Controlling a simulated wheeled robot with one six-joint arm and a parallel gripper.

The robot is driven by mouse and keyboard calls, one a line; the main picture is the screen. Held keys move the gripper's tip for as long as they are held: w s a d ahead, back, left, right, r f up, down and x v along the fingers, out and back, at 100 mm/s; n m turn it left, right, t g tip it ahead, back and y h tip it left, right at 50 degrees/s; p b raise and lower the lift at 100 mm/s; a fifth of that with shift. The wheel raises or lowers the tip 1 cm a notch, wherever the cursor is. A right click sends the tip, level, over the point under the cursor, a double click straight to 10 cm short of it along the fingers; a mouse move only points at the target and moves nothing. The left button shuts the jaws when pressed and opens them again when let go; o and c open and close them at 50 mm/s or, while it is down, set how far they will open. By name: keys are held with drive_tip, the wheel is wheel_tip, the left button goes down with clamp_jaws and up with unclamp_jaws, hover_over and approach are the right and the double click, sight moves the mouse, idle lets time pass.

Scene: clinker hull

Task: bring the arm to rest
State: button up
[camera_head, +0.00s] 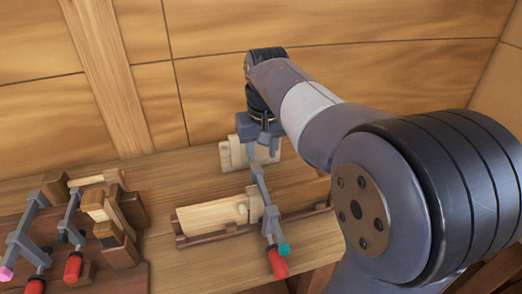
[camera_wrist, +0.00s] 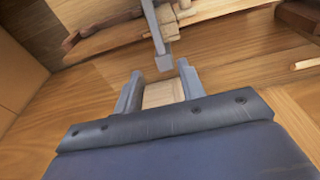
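My gripper (camera_head: 262,142) hangs at the end of my arm over the back of the bench, near the plank wall. In the wrist view its two fingers (camera_wrist: 160,88) are spread apart. A pale wooden block (camera_wrist: 163,94) shows between them; the head view shows this block (camera_head: 232,154) behind and below the gripper. I see no clear grip on it. Just in front, a grey bar clamp (camera_head: 262,198) with a red handle and a teal tip sits across pale wooden pieces (camera_head: 208,216) on the bench. The clamp also shows in the wrist view (camera_wrist: 155,30).
A dark wooden rack (camera_head: 120,283) at the left holds grey clamps (camera_head: 30,225) with red handles and several wooden blocks (camera_head: 105,210). The plank wall (camera_head: 220,95) rises close behind the gripper. Bare bench (camera_head: 165,180) lies between the rack and the clamped pieces.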

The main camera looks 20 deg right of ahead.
sight(259, 176)
drive_tip(key=shift+f, duration=0.1)
drive_tip(key=shift+g, duration=0.3)
drive_tip(key=f, duration=0.3)
drive_tip(key=w+f, duration=0.1)
drive_tip(key=f, duration=0.2)
drive_tip(key=w+f, duration=0.1)
drive_tip(key=f, duration=0.2)
drive_tip(key=shift+f, duration=0.3)
